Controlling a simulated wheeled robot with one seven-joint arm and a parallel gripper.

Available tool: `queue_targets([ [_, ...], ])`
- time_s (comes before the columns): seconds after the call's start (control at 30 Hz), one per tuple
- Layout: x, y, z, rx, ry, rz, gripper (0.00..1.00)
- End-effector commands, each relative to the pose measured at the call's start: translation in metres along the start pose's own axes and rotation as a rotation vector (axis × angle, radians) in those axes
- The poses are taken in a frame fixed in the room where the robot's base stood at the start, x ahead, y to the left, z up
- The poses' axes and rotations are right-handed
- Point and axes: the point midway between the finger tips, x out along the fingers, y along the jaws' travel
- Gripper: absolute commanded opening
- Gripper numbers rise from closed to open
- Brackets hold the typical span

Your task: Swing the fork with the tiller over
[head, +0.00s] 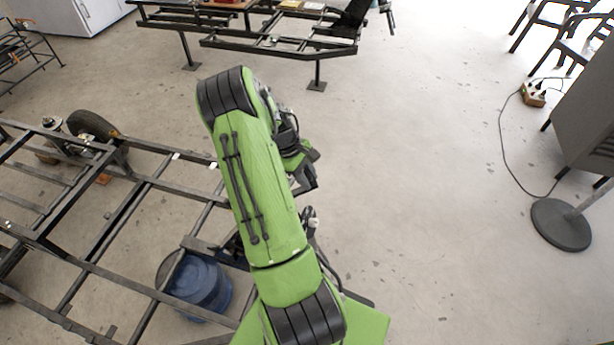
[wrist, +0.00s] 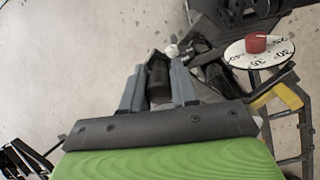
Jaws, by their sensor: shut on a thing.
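My gripper (wrist: 158,72) is shut on a dark cylindrical grip, which looks like the tiller (wrist: 158,84), between its two grey fingers. A small white ball (wrist: 171,51) shows just beyond the fingertips. A white dial (wrist: 240,57) with angle numbers and a red knob (wrist: 255,43) lies to the right, next to dark metal parts. I cannot tell which of these parts is the fork. In the head view my gripper (head: 303,180) is partly behind my green arm, and the tiller's lower parts are mostly hidden.
A black metal frame (head: 140,190) with a wheel (head: 93,126) fills the left. A blue barrel (head: 200,284) stands beneath it. Another frame (head: 280,47) stands at the back. A round stand base (head: 560,224) and a cable (head: 503,140) are at right. The floor between is clear.

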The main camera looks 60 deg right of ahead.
Motion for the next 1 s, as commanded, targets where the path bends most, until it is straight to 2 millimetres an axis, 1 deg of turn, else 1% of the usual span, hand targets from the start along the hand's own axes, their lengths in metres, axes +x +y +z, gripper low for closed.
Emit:
queue_targets([
  [0.03,0.0,0.0,0.0,0.0,0.0,0.0,0.02],
  [0.07,0.0,0.0,0.0,0.0,0.0,0.0,0.0],
  [0.47,0.0,-0.003,0.003,0.029,0.0,0.0,0.0],
  [0.67,0.001,-0.015,0.013,0.127,0.0,-0.001,0.0],
  [1.0,0.001,-0.046,0.032,0.358,0.0,-0.001,0.0],
])
